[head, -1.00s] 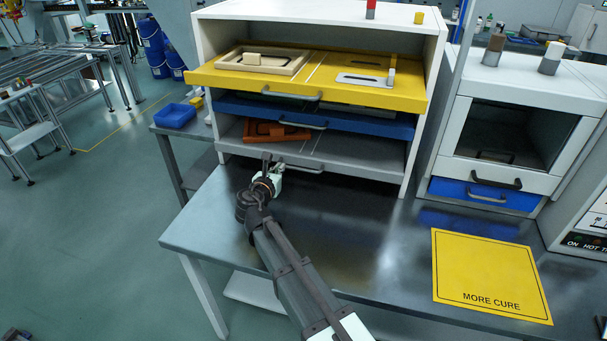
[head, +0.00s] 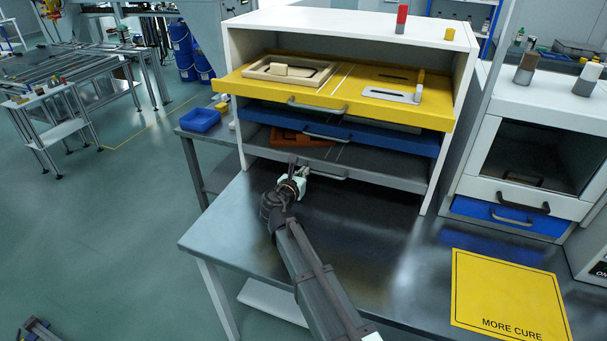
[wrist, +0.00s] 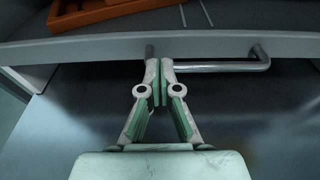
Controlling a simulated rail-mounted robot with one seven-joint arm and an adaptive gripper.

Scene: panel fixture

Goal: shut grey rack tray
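The grey rack tray (head: 390,178) is the lowest tray in the white rack. Its front sits close to the rack's front opening; I cannot tell whether it is flush. An orange frame (head: 290,138) lies in it, partly hidden under the blue tray. My gripper (head: 302,166) is at the left part of the tray's handle (head: 328,174). In the wrist view the fingers (wrist: 160,78) are shut, tips together, at the left end of the handle (wrist: 225,67). The bar's left part is hidden behind them, and contact is unclear.
Above, the blue tray (head: 390,141) and the yellow tray (head: 350,106) stick out, the yellow one furthest. The yellow tray carries a beige frame (head: 275,70) and a grey plate (head: 390,94). The steel table (head: 230,225) is clear left of my arm. A yellow mat (head: 510,293) lies right.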

